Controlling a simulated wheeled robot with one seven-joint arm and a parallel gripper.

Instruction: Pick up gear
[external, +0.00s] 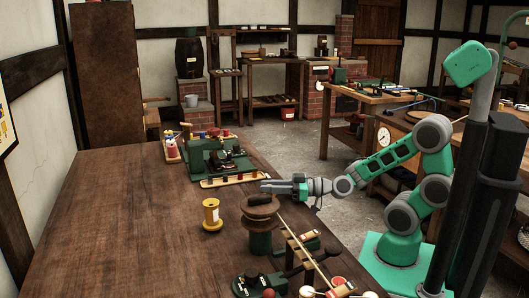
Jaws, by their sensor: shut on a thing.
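My gripper (268,186) reaches left over the near right side of the long brown table (130,195). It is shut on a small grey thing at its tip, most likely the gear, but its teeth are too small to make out. The gripper is level and just above the brown wooden spool (260,203) on a green stand. I cannot tell whether the held thing touches anything below. No other gear shows clearly on the table.
A yellow spool (212,214) stands left of the green stand. A green machine (218,155) with a light tray of small parts stands farther back. A green-based device with a long rod (305,252) stands in front. The table's left half is clear.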

